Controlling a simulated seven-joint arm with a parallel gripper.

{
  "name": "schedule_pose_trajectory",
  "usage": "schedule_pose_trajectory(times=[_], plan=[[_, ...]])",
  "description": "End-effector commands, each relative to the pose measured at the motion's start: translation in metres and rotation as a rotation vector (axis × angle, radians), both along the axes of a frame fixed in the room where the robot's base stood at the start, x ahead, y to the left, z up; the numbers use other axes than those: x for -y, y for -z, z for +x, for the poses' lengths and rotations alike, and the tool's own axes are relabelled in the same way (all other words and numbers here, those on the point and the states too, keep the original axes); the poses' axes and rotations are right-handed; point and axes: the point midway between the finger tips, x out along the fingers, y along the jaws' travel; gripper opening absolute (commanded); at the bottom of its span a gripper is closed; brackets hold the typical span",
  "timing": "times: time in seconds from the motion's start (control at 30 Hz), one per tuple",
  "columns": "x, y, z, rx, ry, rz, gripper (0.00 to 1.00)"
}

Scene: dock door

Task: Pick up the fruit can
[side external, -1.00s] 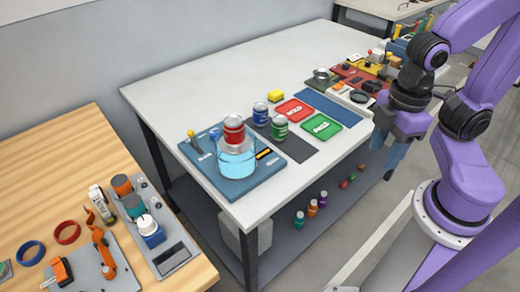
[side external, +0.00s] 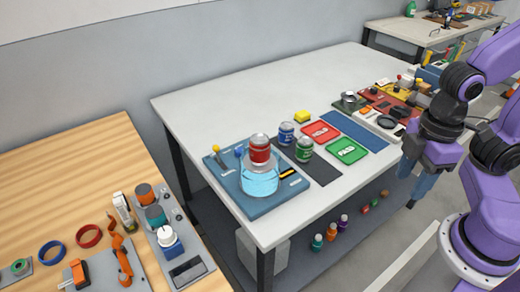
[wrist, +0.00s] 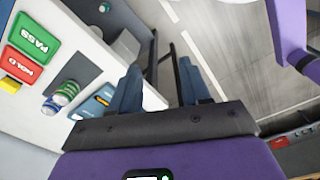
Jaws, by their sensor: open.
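Three cans stand on the white table: a red can (side external: 260,150), a blue can (side external: 286,134) and a green can (side external: 304,150). Their labels are too small to read, so I cannot tell which holds fruit. The red can shows above a clear container of light blue liquid (side external: 260,180); whether it is inside or behind is unclear. The blue and green cans stand side by side at a dark mat (side external: 318,171). My gripper (side external: 420,188) is open and empty, off the table's front right edge. In the wrist view its open fingers (wrist: 160,88) point away from the cans (wrist: 66,92).
The container stands on a blue tray (side external: 226,179). Devices crowd the table's right end. The table's back left is clear.

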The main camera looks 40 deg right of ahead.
Motion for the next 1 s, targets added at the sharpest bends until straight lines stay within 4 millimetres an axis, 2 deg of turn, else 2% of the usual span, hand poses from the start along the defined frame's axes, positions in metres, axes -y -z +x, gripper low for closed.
schedule_pose_trajectory(times=[0.27, 0.3, 0.4, 0.77, 0.87, 1.0], plan=[[0.0, 0.0, 0.0, 0.0, 0.0, 0.0, 0.47], [0.0, 0.0, 0.0, 0.0, 0.0, 0.0, 0.53], [0.0, 0.0, 0.0, 0.0, 0.0, 0.0, 0.84], [-0.005, -0.003, 0.006, 0.0, -0.008, 0.0, 0.84], [-0.017, -0.011, 0.021, 0.002, -0.032, -0.001, 0.84], [-0.045, -0.029, 0.057, 0.003, -0.096, -0.006, 0.84]])
